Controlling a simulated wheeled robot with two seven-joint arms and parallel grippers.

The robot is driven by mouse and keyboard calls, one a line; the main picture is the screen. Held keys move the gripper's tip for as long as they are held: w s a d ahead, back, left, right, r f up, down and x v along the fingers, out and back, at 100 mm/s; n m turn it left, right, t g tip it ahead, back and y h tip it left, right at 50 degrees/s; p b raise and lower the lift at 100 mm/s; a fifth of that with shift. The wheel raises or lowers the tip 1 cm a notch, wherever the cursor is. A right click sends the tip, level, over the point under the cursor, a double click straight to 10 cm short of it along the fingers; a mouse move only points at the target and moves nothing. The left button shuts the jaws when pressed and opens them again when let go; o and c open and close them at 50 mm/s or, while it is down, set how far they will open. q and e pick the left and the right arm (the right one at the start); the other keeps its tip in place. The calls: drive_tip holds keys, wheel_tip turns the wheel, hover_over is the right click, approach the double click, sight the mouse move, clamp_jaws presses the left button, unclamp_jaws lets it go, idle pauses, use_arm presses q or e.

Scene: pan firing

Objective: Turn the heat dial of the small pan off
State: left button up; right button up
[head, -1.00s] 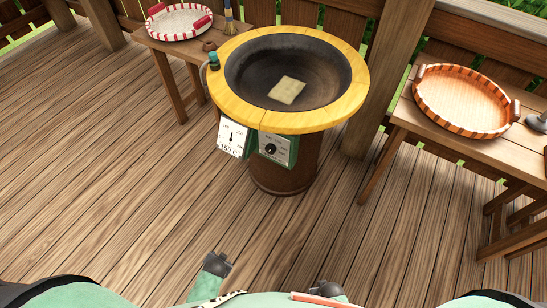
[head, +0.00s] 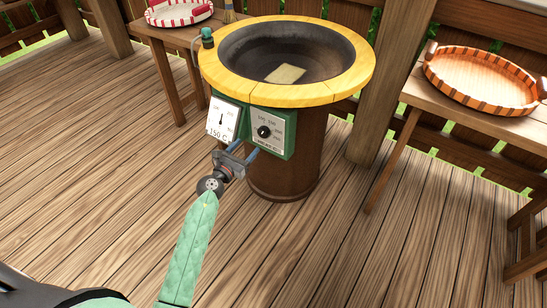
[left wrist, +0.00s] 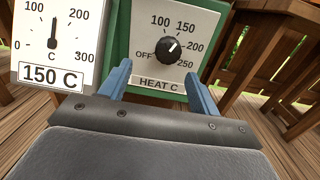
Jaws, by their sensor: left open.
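The small pan (head: 238,72) is a dark bowl with a yellow rim on a brown round base. Its black heat dial (head: 264,132) sits on a white plate on a green box at the front. In the left wrist view the dial (left wrist: 173,50) points up and right, between 150 and 200, with OFF at its left. A gauge (head: 222,119) beside it reads 150 C. My left gripper (head: 242,150) is open just below and in front of the dial, its blue fingers apart and not touching it. My right gripper is out of view.
A pale square piece (head: 286,74) lies in the pan. A striped orange tray (head: 434,76) stands on a wooden table at the right. A red-and-white tray (head: 172,21) is on a table at the back left. The deck in front is clear.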

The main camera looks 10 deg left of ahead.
sight(261, 135)
use_arm(q)
drive_tip(key=shift+w+d+r+m+g+h+b, duration=0.15)
drive_tip(key=shift+w+d+m, duration=0.45)
drive_tip(key=shift+w, duration=0.7)
drive_tip(key=shift+w+d+m+g+h+b, duration=0.15)
drive_tip(key=shift+w+d+m, duration=0.45)
drive_tip(key=shift+w, duration=0.75)
drive_tip(key=shift+w+d+r+m+h+b, duration=0.15)
drive_tip(key=shift+w+d+m, duration=0.25)
drive_tip(key=shift+w+d, duration=0.65)
drive_tip(key=shift+w+a+f, duration=0.1)
drive_tip(key=shift+w+a, duration=0.15)
drive_tip(key=c, duration=1)
